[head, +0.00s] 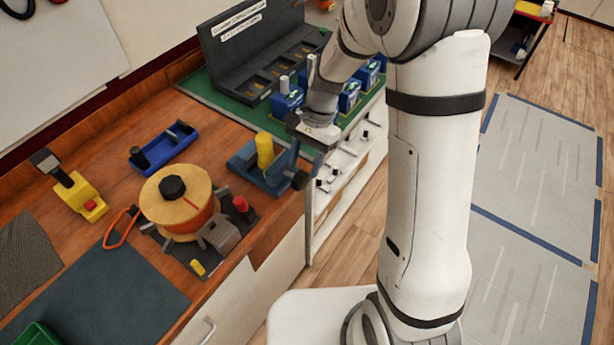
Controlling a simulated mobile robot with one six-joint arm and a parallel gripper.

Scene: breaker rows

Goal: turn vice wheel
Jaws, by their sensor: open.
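A blue vice (248,172) stands near the front edge of the wooden bench, with an upright yellow cylinder (265,150) at its jaws. A dark round wheel (300,180) sits at the vice's right end, by the bench edge. My gripper (311,137) is just above and behind the wheel, apart from it as far as I can see. The gripper is open with nothing seen in it. Its fingers are small and partly merge with the vice's blue end, so their exact spacing is hard to see.
A wooden spool with a black knob (172,187) stands left of the vice. A blue holder (163,146) and a yellow-and-black tool (78,194) lie further left. Blue units (287,101) stand close behind my gripper on a green mat. Open floor lies right of the bench.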

